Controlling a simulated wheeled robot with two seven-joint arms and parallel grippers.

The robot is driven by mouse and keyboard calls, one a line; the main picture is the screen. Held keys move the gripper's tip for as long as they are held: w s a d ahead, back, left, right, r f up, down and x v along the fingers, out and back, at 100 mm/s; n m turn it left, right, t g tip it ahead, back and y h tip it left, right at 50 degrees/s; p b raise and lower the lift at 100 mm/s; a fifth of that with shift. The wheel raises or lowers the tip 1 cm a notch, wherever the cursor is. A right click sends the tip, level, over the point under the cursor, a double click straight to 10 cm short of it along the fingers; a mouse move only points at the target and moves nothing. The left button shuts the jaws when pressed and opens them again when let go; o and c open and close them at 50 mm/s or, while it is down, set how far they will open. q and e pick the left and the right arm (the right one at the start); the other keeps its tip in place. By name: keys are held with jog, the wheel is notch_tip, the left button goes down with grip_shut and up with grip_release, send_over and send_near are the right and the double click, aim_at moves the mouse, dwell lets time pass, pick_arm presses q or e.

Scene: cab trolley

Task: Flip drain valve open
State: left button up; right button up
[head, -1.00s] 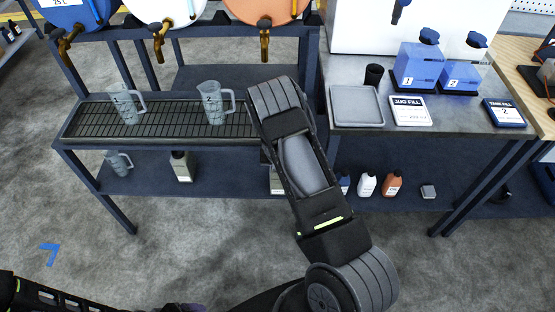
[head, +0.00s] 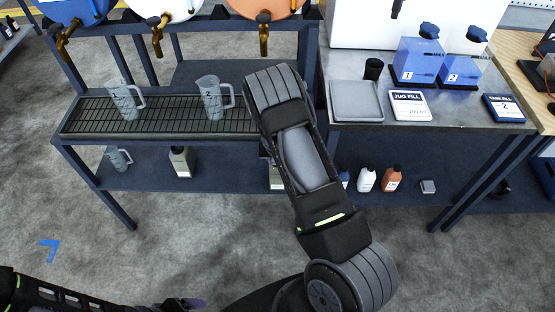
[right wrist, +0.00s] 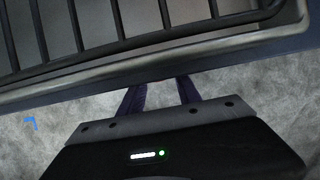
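Three brass taps with dark handles hang from the barrels: one under the blue barrel (head: 63,42), one under the white barrel (head: 156,38) and one under the orange barrel (head: 264,38). I cannot tell which is the drain valve. My right forearm reaches up to the rack's right end and hides its gripper in the head view. In the right wrist view, the right gripper (right wrist: 160,95) has two dark fingers apart, beside the rack edge. My left gripper (head: 185,303) is barely visible at the bottom.
Jug 1 (head: 124,100) and jug 2 (head: 212,98) stand on the slatted rack (head: 165,119). A grey tray (head: 355,101), a black cup (head: 373,70), blue-filled containers (head: 418,62) and sign cards (head: 409,106) occupy the right bench. Bottles stand on the lower shelf. Front floor is clear.

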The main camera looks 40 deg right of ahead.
jog(key=v, duration=0.5)
jog(key=shift+s+a+r, duration=0.1)
jog(key=shift+s+r, duration=0.1)
jog(key=shift+r, duration=0.15)
jog(key=s+a+f+m+y, duration=0.2)
jog(key=s+a+m, duration=0.2)
jog(key=a+m, duration=0.25)
jog(key=s+a+f+m+g+y, duration=0.1)
jog(key=s+a+f+m, duration=0.25)
jog(key=a+m, duration=0.35)
jog(key=s+a+f+m+y, duration=0.2)
jog(key=s+a+m, duration=0.2)
jog(key=a+m, duration=0.3)
jog(key=s+a+m+g+y+b, duration=0.1)
jog(key=s+a+m+g, duration=0.1)
jog(key=s+a+m, duration=0.8)
jog(key=s+a, duration=0.3)
jog(key=s, duration=0.1)
jog(key=shift+s+y+b, duration=0.2)
jog(key=shift+y+b, duration=0.2)
